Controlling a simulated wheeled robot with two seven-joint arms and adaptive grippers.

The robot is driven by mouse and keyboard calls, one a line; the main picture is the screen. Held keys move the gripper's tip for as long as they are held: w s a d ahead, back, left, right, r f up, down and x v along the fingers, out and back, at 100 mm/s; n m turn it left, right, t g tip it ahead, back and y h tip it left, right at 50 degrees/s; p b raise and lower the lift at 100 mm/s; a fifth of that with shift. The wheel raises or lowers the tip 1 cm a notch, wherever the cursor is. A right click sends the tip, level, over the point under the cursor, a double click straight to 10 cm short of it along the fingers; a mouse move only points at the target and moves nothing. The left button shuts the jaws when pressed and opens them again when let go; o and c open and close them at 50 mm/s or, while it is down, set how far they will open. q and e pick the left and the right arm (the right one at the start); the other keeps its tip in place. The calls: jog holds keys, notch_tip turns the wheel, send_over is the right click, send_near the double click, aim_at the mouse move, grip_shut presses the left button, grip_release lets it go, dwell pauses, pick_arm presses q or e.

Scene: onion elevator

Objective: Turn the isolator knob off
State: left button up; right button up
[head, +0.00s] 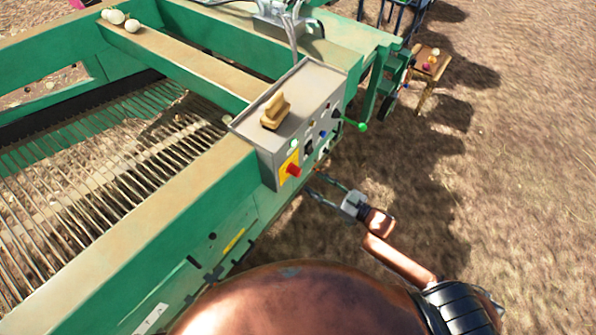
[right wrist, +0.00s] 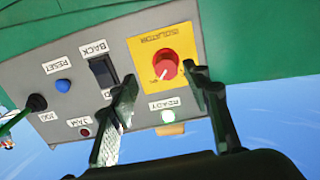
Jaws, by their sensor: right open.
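The isolator knob (head: 293,170) is red on a yellow plate (head: 283,167) on the grey control box (head: 290,125). In the right wrist view the panel appears upside down. There the knob (right wrist: 166,69) sits between the two fingertips, with a white mark at its lower edge. My right gripper (head: 316,183) is open at the panel's lower front. In its wrist view the fingers (right wrist: 158,80) stand either side of the knob, and I cannot tell whether they touch it. My left gripper is not in view.
Near the knob are a lit READY lamp (right wrist: 168,116), a black BACK rocker switch (right wrist: 103,72), a blue RESET button (right wrist: 63,86) and a green-tipped lever (head: 350,122). A tan handle (head: 275,111) lies on the box top. The green machine frame (head: 200,215) runs left; open ground lies right.

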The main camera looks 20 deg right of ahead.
aim_at(300, 174)
jog(key=x, duration=0.4)
jog(key=r+x, duration=0.1)
jog(key=x, duration=0.1)
jog(key=shift+a+r, duration=0.1)
jog(key=shift+a, duration=0.4)
jog(key=shift+w+a, duration=0.35)
jog(key=shift+w, duration=0.15)
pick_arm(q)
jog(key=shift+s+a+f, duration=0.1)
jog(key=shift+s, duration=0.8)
pick_arm(e)
jog(key=shift+w, duration=0.1)
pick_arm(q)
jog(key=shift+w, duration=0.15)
pick_arm(e)
jog(key=shift+c, duration=0.4)
jog(key=c, duration=1.1)
